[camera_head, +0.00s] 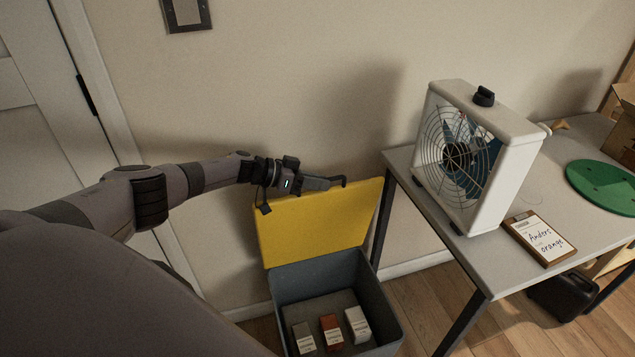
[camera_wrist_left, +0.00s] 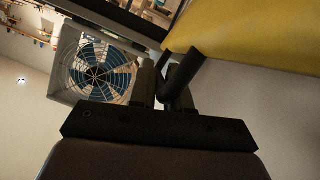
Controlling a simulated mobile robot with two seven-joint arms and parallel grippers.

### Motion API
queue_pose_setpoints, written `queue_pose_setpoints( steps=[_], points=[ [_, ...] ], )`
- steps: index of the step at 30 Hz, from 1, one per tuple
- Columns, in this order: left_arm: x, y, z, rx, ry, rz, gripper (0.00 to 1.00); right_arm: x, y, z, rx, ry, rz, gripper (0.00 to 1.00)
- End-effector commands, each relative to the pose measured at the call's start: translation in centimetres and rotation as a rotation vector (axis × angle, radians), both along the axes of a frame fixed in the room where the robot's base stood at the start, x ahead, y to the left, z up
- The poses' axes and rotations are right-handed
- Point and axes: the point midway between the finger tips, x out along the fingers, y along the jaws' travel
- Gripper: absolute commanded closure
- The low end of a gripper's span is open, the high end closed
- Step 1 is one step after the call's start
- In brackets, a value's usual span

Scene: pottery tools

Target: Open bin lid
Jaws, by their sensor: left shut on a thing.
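The bin (camera_head: 388,308) is a grey-blue box on the floor beside the table. Its yellow lid (camera_head: 318,225) stands raised at the back, roughly upright against the wall side, and the inside of the bin shows. My left gripper (camera_head: 332,183) is at the lid's top edge, shut on the lid's black handle (camera_wrist_left: 187,75). In the left wrist view the gripper's fingers (camera_wrist_left: 165,82) close about the handle, with the yellow lid (camera_wrist_left: 260,35) at the upper right. My right gripper is not in view.
Three small labelled blocks, grey (camera_head: 304,337), orange-red (camera_head: 331,333) and white (camera_head: 358,325), lie in the bin. The table (camera_head: 470,262) at right bears a fan (camera_head: 500,165), a clipboard (camera_head: 540,238) and a green disc (camera_head: 604,186). A black canister (camera_head: 560,297) stands below.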

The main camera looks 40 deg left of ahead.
Motion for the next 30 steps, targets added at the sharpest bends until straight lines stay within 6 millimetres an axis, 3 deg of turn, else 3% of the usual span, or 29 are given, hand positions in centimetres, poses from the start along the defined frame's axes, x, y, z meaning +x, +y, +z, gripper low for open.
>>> queue_pose_setpoints(
  steps=[11, 30],
  points=[
    [-0.1, 0.1, 0.1, 0.0, 0.0, -0.001, 0.77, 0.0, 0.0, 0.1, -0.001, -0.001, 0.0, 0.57],
    [-4.6, 4.3, 2.6, -0.001, 0.0, -0.004, 0.77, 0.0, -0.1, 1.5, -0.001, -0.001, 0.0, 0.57]
  ],
)
